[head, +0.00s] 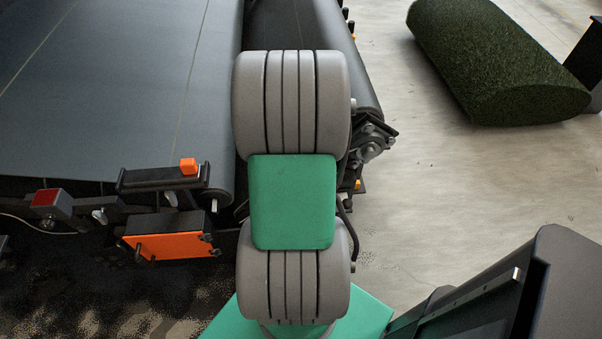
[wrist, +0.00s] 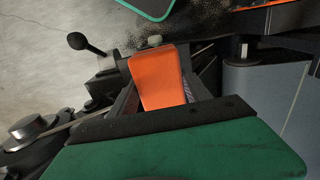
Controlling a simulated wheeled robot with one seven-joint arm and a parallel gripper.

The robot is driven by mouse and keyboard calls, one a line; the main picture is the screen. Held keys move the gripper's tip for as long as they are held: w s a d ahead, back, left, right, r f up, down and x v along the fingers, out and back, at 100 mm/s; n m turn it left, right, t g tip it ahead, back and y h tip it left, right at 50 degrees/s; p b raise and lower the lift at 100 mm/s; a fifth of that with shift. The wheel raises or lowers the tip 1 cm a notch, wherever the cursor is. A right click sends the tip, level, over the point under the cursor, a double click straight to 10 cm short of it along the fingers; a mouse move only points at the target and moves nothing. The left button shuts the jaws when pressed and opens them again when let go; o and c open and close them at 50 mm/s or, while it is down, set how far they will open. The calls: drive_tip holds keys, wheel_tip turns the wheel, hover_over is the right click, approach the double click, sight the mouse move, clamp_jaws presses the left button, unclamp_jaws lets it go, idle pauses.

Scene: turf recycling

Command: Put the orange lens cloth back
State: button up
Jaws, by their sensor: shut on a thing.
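The orange lens cloth (wrist: 158,82) shows in the middle of the wrist view as a smooth, bright orange piece with rounded corners. My gripper (wrist: 157,64) is shut on it, with a dark finger on each side. The cloth's lower end goes down toward the dark bar at the gripper's base. In the head view my own arm covers the gripper, and I cannot make out the held cloth there.
A dark conveyor belt (head: 120,85) fills the left of the head view. A turf roll (head: 500,60) lies at upper right. Pale floor (head: 450,180) is clear.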

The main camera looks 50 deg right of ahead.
drive_tip(key=f, duration=0.2)
drive_tip(key=d+f, duration=0.1)
drive_tip(key=f, duration=0.1)
drive_tip(key=shift+s+d+f, duration=0.1)
drive_tip(key=shift+s+f, duration=0.05)
drive_tip(key=shift+f, duration=0.05)
drive_tip(key=shift+f, duration=0.35)
drive_tip(key=o, duration=1.3)
drive_tip(key=shift+r, duration=0.1)
